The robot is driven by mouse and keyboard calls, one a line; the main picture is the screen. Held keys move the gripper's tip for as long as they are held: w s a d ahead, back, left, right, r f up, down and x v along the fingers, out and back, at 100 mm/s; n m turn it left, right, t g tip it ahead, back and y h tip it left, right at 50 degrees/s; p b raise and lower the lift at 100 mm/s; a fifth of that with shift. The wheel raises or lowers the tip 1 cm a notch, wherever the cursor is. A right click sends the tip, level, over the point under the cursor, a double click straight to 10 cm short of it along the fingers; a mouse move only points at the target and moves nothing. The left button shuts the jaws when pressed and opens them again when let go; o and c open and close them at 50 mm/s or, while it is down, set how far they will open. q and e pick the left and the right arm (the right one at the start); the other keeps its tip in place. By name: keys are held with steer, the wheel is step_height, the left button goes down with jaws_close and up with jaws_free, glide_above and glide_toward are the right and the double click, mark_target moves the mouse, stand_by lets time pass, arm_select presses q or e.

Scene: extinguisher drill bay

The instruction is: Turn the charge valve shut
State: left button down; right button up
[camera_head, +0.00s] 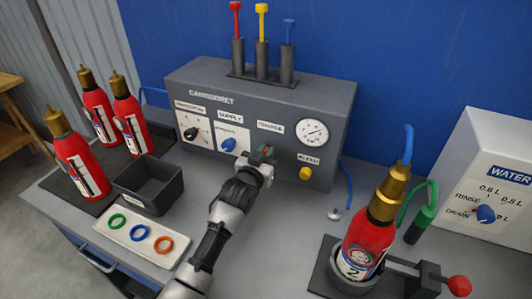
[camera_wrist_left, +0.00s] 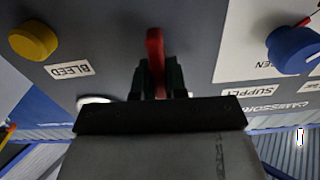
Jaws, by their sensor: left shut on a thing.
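The charge valve's red lever (camera_wrist_left: 155,45) stands out from the grey cabinet panel in the left wrist view, under the CHARGE label (camera_head: 270,127) in the head view. My left gripper (camera_head: 265,154) is at the panel front, its dark fingers (camera_wrist_left: 158,80) shut on the lever from both sides. In the head view the gripper hides most of the valve, and only a small red bit shows. My right gripper is not in view.
The blue supply knob (camera_head: 228,145) is left of the valve, and the yellow bleed knob (camera_head: 305,173) and gauge (camera_head: 312,132) are right. A red extinguisher (camera_head: 367,245) stands in a holder at front right. A ring tray (camera_head: 140,236) and dark bin (camera_head: 149,184) are left.

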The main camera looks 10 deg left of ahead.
arm_select(q)
steer(key=m, duration=0.1)
steer(key=m+p, duration=0.1)
steer(key=m, duration=0.1)
steer(key=shift+d+m, duration=0.2)
steer(key=shift+m, duration=0.1)
steer(key=shift+s+d+f+m, duration=0.15)
steer(key=shift+f+m, duration=0.15)
steer(key=shift+m, duration=1.95)
steer(key=shift+w+d+f+m, duration=0.1)
steer(key=shift+d+f+m, duration=0.15)
steer(key=shift+m, duration=2.05)
steer(key=shift+s+d+f+m, duration=0.1)
steer(key=shift+f+m, duration=0.2)
steer(key=shift+m, duration=1.95)
steer(key=c, duration=1.2)
jaws_free()
steer(key=shift+o, duration=0.2)
